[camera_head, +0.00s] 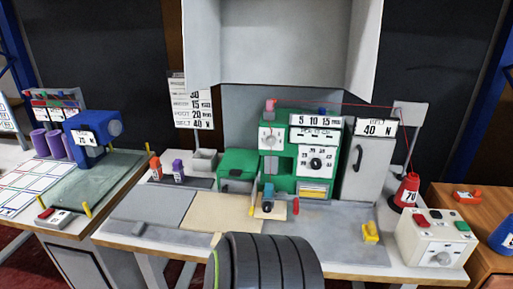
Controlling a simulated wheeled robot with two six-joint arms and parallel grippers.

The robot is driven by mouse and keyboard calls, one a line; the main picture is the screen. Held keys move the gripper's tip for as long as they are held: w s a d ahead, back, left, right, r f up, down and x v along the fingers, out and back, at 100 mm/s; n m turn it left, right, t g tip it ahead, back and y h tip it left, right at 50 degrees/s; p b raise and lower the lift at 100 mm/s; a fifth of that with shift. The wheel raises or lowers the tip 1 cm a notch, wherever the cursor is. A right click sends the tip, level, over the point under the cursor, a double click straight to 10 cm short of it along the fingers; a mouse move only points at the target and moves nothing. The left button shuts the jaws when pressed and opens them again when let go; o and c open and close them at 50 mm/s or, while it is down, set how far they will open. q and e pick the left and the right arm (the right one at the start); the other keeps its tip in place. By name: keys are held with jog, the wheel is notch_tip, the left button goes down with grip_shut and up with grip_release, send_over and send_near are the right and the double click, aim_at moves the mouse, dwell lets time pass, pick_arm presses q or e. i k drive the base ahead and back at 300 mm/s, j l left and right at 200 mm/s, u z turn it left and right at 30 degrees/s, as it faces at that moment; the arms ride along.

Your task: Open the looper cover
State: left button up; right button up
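The green sewing machine (342,159) stands at the back middle of the table. It has a white dial panel and a "5 10 15" label on its front. A green box-shaped part (238,163) sits at its left, with its top face in place. A small panel with a yellow label (312,190) is low on the machine's front. I cannot tell which part is the looper cover, or whether any cover is open. Neither of my grippers is in view.
A dark ribbed roll-like shape (265,262) fills the bottom middle. A grey cabinet (364,165) marked "40 N", a red thread cone (407,190) and a button box (437,235) stand at the right. A beige sheet (222,211) lies left of the middle.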

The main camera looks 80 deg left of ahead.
aim_at(236, 161)
jog(key=u, duration=2.9)
